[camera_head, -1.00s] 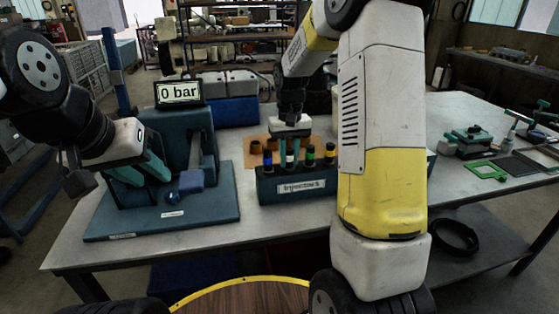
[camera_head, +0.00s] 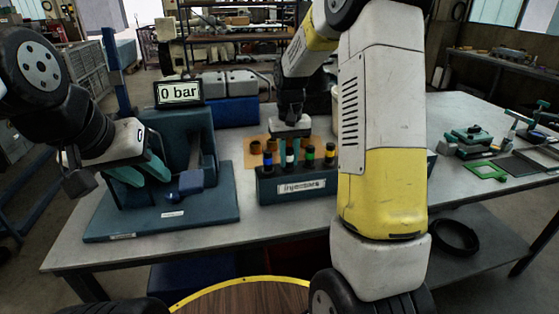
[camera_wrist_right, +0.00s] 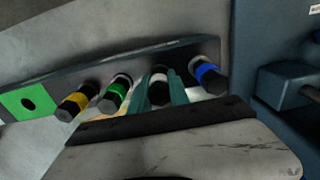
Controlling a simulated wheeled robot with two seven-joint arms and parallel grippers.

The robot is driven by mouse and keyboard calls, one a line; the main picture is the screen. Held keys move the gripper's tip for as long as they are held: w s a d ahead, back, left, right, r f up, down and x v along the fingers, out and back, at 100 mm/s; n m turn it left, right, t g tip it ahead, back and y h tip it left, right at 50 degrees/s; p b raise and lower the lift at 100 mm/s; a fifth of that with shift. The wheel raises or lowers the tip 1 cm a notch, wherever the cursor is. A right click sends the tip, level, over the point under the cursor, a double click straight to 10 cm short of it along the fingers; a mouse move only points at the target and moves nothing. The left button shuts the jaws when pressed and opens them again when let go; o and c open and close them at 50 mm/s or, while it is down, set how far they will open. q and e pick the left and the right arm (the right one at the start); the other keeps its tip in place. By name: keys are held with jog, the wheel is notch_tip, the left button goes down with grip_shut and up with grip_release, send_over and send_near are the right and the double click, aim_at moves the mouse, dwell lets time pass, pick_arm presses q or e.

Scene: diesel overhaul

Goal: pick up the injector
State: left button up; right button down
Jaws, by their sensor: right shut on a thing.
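The injectors stand in a row in a blue rack labelled "Injectors" (camera_head: 303,186). They have blue (camera_head: 267,162), white (camera_head: 290,158), green (camera_head: 310,158) and yellow (camera_head: 330,155) bands. My right gripper (camera_head: 291,148) reaches down from above onto the white-banded injector. In the right wrist view its teal fingers (camera_wrist_right: 159,90) are shut on the white-banded injector (camera_wrist_right: 159,77), one on each side. That injector still stands in the rack with its neighbours. My left gripper (camera_head: 141,172) is open and empty, with its teal fingers apart beside the blue test stand.
The blue test stand (camera_head: 215,212) with a "0 bar" display (camera_head: 179,93) is left of the rack. A green plate (camera_head: 487,172) and a vice-like tool (camera_head: 472,139) lie on the right of the grey table (camera_head: 470,192). My right arm hides the rack's right end.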

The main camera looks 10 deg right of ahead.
jog(key=shift+r, duration=0.15)
notch_tip(320, 180, up, 18)
dwell(0.7)
jog(key=c, duration=1.8)
grip_release()
grip_shut()
jog(key=shift+a, duration=0.1)
